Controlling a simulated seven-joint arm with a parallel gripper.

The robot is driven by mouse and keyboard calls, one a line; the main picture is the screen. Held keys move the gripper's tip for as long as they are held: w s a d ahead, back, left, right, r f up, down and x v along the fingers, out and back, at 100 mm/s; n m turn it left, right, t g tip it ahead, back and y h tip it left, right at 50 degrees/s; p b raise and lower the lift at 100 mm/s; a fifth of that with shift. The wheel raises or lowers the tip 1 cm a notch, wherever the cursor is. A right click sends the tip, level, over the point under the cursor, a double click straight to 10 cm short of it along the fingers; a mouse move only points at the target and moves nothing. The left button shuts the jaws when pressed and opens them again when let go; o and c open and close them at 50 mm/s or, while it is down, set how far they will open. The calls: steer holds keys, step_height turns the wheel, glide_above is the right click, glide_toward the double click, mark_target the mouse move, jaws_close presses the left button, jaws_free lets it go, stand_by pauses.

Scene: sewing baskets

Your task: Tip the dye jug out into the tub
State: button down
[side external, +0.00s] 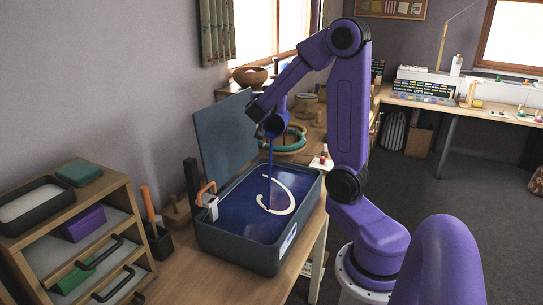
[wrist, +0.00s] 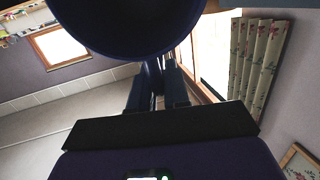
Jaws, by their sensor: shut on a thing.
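The dye jug (side external: 275,124) is dark blue and tilted, with its mouth downward, above the tub. A thin blue stream (side external: 270,158) runs from it down into the tub (side external: 238,250). The tub is a dark grey rectangular bin holding blue liquid (side external: 240,205), with a pale curved shape (side external: 290,200) at the surface. My gripper (side external: 262,112) is shut on the jug, high over the tub's far half. In the wrist view the jug (wrist: 130,25) fills the top as a large dark round form, and my gripper's fingers (wrist: 157,92) reach toward it. The inside of the jug is hidden.
A grey-blue panel (side external: 222,130) stands upright behind the tub. An orange-handled clip (side external: 207,197) sits at the tub's left rim, beside a dark post (side external: 191,180). A wooden drawer unit (side external: 130,205) stands left. Round baskets (side external: 290,145) lie behind on the bench.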

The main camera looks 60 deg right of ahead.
steer(key=shift+s+a+r+h, duration=0.1)
steer(key=shift+a+r+h, duration=0.05)
steer(key=shift+a+h, duration=0.45)
steer(key=shift+s+a+r+h+p, duration=0.1)
steer(key=shift+a+h+p, duration=0.2)
steer(key=shift+a+h, duration=0.15)
steer(key=shift+d+y, duration=0.25)
steer(key=d+y, duration=0.2)
steer(key=d+f+y, duration=0.1)
steer(key=shift+w+d, duration=0.15)
steer(key=shift+w, duration=0.25)
steer(key=shift+w+d+f+g+y, duration=0.15)
steer(key=shift+d+y, duration=0.1)
steer(key=shift+d, duration=0.3)
steer(key=shift+w+d+f+g+y, duration=0.15)
steer(key=shift+d+y, duration=0.1)
steer(key=shift+d, duration=0.3)
steer(key=shift+w+d+f+y, duration=0.1)
steer(key=shift+d+f+y, duration=0.45)
steer(key=shift+d+y, duration=0.25)
steer(key=w+d+f+m+g+y+b, duration=0.1)
steer(key=w+d+f+g+y+b, duration=0.1)
steer(key=d+f+y, duration=0.9)
steer(key=shift+w+f+g+y+b, duration=0.2)
steer(key=shift+f+g+y+b, duration=0.45)
steer(key=shift+f, duration=0.35)
